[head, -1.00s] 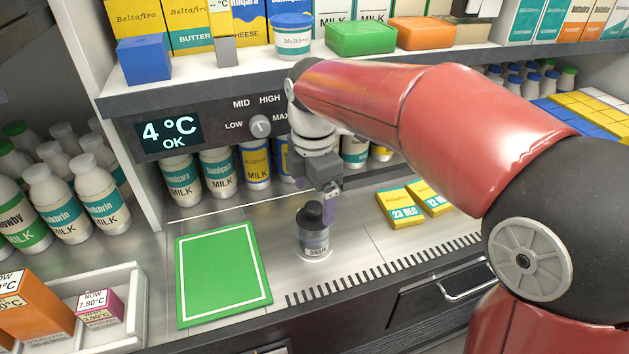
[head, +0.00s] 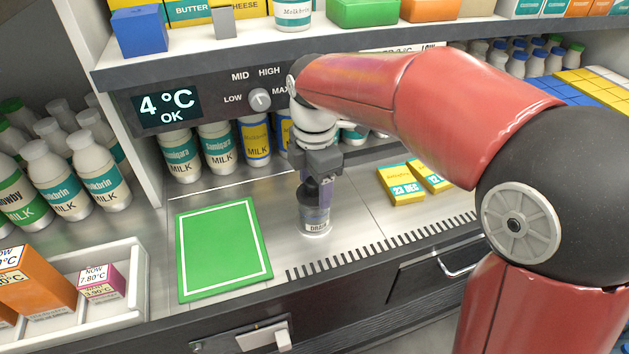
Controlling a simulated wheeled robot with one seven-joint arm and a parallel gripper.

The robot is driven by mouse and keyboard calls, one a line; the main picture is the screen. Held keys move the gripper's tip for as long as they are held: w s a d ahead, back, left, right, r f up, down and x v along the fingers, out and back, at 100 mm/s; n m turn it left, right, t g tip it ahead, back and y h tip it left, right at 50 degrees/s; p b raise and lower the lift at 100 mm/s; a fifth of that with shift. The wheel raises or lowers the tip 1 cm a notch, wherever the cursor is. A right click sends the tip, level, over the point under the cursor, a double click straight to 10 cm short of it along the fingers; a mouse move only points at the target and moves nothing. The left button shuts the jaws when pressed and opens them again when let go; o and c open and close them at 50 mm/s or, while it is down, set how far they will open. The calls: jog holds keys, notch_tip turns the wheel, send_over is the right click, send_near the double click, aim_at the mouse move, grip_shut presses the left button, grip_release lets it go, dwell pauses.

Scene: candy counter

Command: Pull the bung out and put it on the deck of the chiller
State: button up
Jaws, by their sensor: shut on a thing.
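The bung (head: 308,193) is a dark plug at the top of a short grey drain fitting (head: 315,222) marked "DRAIN", which stands upright on the metal deck (head: 352,212) of the chiller. My gripper (head: 316,188) points down from above and is shut on the bung. The fingers hide part of the bung, and I cannot tell whether it is still seated in the fitting.
A green mat (head: 222,250) with a white border lies flat left of the drain. Yellow packs (head: 401,184) lie to the right. Milk bottles (head: 218,148) stand behind, under the shelf edge. A slotted grille (head: 380,246) runs along the front.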

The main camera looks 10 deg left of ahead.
jog(key=shift+r+p, duration=0.65)
jog(key=shift+p, duration=0.05)
dwell(0.7)
jog(key=shift+r+p, duration=0.95)
jog(key=shift+r, duration=0.05)
